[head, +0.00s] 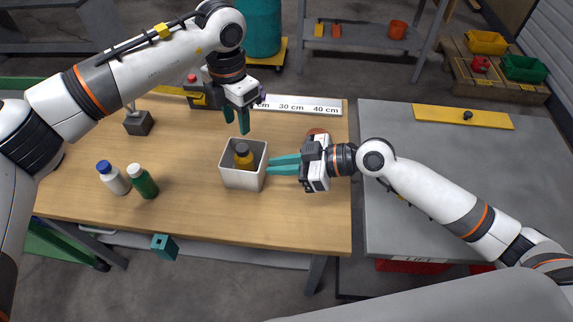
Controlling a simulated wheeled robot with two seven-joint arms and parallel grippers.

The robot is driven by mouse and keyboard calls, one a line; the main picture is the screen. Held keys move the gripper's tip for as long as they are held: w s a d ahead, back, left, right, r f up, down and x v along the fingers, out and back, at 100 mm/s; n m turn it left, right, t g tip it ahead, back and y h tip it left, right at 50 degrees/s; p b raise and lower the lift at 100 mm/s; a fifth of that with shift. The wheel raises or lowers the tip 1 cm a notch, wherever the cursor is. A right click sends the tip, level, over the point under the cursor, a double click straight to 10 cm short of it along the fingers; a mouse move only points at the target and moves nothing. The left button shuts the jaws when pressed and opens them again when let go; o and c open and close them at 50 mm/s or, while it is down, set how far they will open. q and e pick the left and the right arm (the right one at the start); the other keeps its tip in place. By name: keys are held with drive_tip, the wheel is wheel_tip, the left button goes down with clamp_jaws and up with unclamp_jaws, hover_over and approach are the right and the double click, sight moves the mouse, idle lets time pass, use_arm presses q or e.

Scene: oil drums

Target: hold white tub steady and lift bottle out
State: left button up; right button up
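The white tub (242,180) stands on the wooden bench. A yellow bottle (244,162) with a dark cap is inside it; the tub walls hide its lower part. My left gripper (236,123) is above and behind the tub, fingers pointing down and apart, with nothing between them. It is clear of the bottle. My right gripper (269,166) comes from the right, its teal fingers lying level with their tips at the tub's right wall. The fingers look close together; whether they grip the wall or only touch it is not clear.
A blue-capped white bottle (114,178) and a green bottle (142,182) stand left on the bench (200,215). A ruler (300,105) lies along the back edge. A reddish-brown round object (317,132) is behind my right gripper. The bench front is clear.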

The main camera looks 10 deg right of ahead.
sight(238, 171)
drive_tip(key=x, duration=1)
drive_tip(key=shift+w+a+f, duration=0.15)
drive_tip(key=shift+a, duration=0.2)
clamp_jaws()
